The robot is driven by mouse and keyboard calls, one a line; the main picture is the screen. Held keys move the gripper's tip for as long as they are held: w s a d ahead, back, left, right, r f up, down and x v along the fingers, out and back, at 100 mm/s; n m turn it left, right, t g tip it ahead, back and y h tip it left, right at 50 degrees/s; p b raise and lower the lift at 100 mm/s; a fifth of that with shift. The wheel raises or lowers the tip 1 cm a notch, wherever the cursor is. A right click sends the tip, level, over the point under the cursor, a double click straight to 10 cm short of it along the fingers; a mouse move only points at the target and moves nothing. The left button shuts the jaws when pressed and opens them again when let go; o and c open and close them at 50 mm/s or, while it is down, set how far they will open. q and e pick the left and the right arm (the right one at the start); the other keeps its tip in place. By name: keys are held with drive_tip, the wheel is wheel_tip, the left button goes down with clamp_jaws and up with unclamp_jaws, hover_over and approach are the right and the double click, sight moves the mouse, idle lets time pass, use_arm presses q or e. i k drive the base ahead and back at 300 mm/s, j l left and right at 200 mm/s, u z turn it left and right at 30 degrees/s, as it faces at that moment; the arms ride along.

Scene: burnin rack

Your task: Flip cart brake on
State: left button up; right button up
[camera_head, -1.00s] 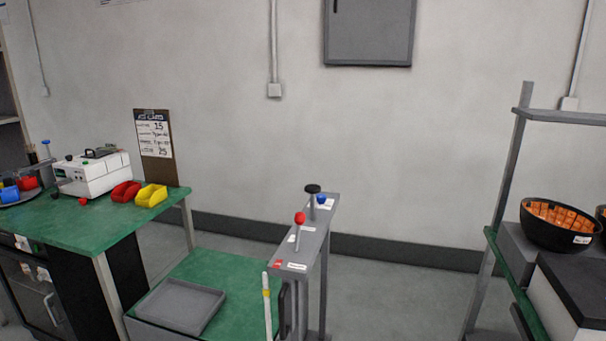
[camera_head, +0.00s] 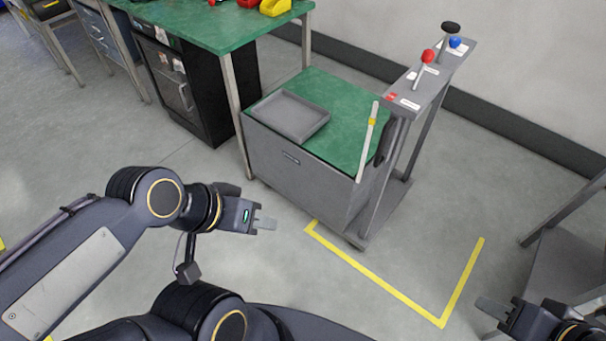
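A grey cart (camera_head: 290,172) with a green top stands beside the green workbench. A pale upright lever (camera_head: 366,145) with a yellow band is at its right front corner; I cannot tell for certain whether it is the brake. My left gripper (camera_head: 264,224) is in front of the cart, lower left of the lever and apart from it. Its pale fingers overlap in this view, so the opening is unclear. My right gripper (camera_head: 491,308) is at the lower right, far from the lever. Its opening is also unclear. Neither visibly holds anything.
A shallow grey tray (camera_head: 291,117) lies on the cart. A narrow grey stand (camera_head: 432,83) beside it carries a red-knobbed lever (camera_head: 428,57), a blue knob (camera_head: 455,42) and a black knob (camera_head: 451,27). Yellow floor tape (camera_head: 390,289) marks open floor. A rack leg (camera_head: 565,214) is at right.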

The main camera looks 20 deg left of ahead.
sight(428, 55)
drive_tip(key=i+l, duration=0.1)
drive_tip(key=i, duration=1.15)
drive_tip(key=j+u, duration=0.05)
